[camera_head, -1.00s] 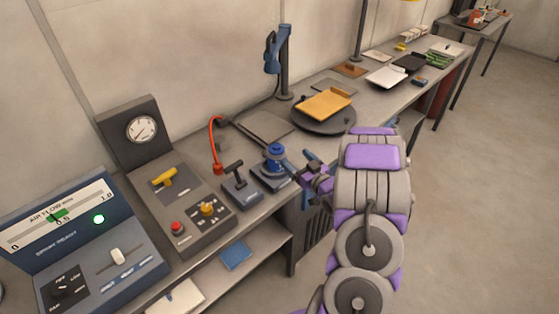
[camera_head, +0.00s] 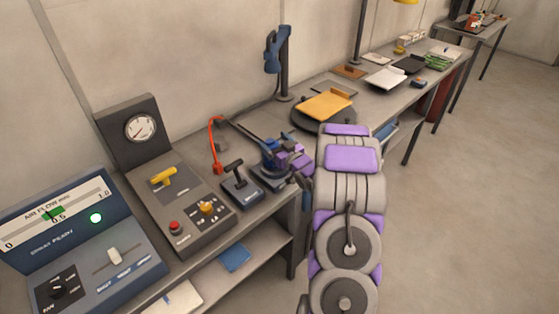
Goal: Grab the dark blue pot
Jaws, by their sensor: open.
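The dark blue pot (camera_head: 268,147) stands upright on a small dark base (camera_head: 268,179) on the workbench, just right of a lever box. My gripper (camera_head: 284,155) is open at the pot, its dark blue and purple fingers at the pot's right side and overlapping it in the picture. Part of the pot is hidden behind the fingers. I cannot tell whether the fingers touch it.
The lever box (camera_head: 241,191) and a grey control panel (camera_head: 188,212) stand left of the pot. A red curved hose (camera_head: 214,140) is behind. A round dark turntable (camera_head: 312,117) with a yellow tray (camera_head: 325,105) lies beyond. Open floor (camera_head: 470,200) is at right.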

